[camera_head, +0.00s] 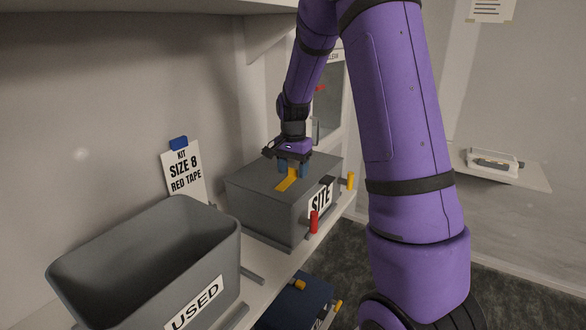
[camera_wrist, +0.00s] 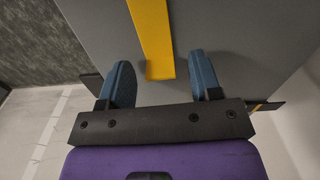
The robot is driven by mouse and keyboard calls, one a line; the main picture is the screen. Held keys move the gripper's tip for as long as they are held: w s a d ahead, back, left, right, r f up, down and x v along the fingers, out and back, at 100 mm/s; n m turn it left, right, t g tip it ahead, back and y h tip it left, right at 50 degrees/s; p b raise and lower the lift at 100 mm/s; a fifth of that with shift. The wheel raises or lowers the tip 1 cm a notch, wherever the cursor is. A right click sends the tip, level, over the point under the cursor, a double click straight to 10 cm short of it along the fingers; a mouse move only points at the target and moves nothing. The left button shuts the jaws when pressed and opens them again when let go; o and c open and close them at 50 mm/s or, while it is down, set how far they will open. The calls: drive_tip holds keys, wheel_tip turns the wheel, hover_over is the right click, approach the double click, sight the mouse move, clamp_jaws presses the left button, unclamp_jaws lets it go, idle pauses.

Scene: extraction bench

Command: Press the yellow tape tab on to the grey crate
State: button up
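The grey crate (camera_head: 262,203) labelled SITE stands on the shelf with its lid shut. The yellow tape tab (camera_head: 286,183) lies across the top of the lid, its near-gripper end seeming bent up. My gripper (camera_head: 294,169) points down over the lid, with its two blue fingers either side of that end. In the wrist view the tape tab (camera_wrist: 151,35) runs from the top edge to between the fingers of my gripper (camera_wrist: 162,80). Gaps show on both sides, so the gripper is open and holds nothing. I cannot tell whether the fingertips touch the lid.
An open grey bin (camera_head: 150,262) labelled USED stands at the front left. A card (camera_head: 185,173) reading KIT SIZE 8 RED TAPE leans on the wall. A blue box (camera_head: 295,303) sits below.

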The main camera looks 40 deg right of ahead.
wheel_tip(320, 180, up, 11)
idle(0.7)
drive_tip(key=shift+f, duration=0.1)
drive_tip(key=shift+a+f, duration=0.1)
drive_tip(key=c, duration=0.5)
drive_tip(key=shift+m, duration=0.5)
drive_tip(key=a, duration=0.1)
drive_tip(key=s+a+f, duration=0.1)
drive_tip(key=a+f, duration=0.1)
drive_tip(key=shift+s+a+f, duration=0.15)
drive_tip(key=shift+s+a, duration=0.1)
drive_tip(key=shift+s, duration=0.1)
clamp_jaws()
drive_tip(key=shift+f, duration=3.25)
